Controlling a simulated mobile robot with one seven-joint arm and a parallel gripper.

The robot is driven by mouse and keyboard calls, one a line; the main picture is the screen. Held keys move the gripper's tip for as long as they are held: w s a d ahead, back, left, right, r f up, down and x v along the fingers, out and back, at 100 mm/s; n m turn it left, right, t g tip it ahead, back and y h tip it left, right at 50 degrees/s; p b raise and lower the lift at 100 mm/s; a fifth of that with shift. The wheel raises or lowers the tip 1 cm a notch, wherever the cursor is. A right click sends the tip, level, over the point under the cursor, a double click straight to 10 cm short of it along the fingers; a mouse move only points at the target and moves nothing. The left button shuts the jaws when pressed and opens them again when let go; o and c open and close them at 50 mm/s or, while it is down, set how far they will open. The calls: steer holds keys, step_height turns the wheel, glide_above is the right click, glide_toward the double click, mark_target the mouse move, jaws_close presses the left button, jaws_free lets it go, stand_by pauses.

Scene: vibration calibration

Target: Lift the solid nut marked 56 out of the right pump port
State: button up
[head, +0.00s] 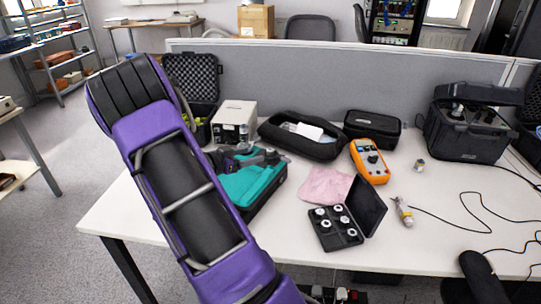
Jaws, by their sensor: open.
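My purple arm crosses the left foreground. What looks like my gripper (270,157) is small and dark over the teal-lined case (253,188), left of the table's middle; its fingers are hard to make out. I cannot identify the pump, its right port or the nut marked 56 with certainty. No number is readable. Several silvery nut-like pieces (338,221) sit in a small open black box (349,242) at the front. A small metal piece (419,165) stands alone to the right of the orange meter (370,161).
A beige instrument box (233,121), a black pouch (299,136) and a closed black case (372,126) stand along the back. A pink cloth (326,186) lies behind the small box. A cabled metal cylinder (403,211) lies to its right. A large black case (465,132) stands at right.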

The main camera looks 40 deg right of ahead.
mark_target(270, 150)
steer(key=b+x, duration=0.1)
steer(key=x, duration=0.7)
steer(key=shift+w+d+f, duration=0.2)
steer(key=shift+d+f, duration=0.05)
steer(key=shift+d, duration=0.1)
jaws_close()
